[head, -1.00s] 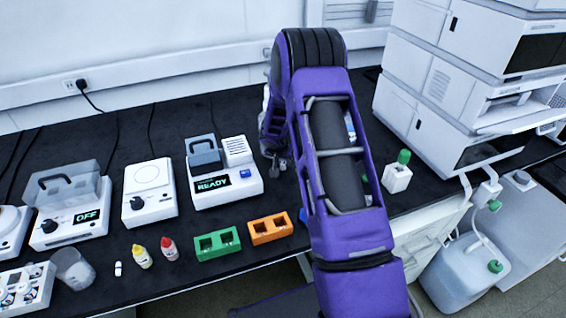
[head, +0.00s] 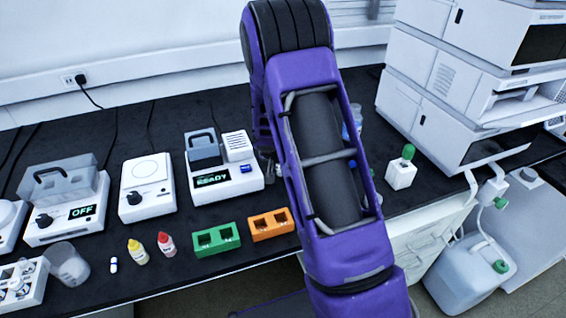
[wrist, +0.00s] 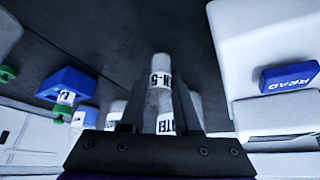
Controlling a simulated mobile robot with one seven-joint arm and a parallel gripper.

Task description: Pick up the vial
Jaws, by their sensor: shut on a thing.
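In the wrist view, a whitish vial (wrist: 160,68) with a black-lettered label ending in "-5" stands out between the fingers of my gripper (wrist: 160,112). My gripper is shut on it. A second lettered label shows just below, closer to the palm; I cannot tell whether it belongs to the same vial. In the head view my purple arm hides most of the gripper and the held vial.
The white instrument (head: 221,180) showing READY stands left of my arm; its blue button (wrist: 289,78) shows in the wrist view. Green (head: 216,238) and orange (head: 270,224) blocks sit near the front edge. A blue block (wrist: 66,83) shows in the wrist view.

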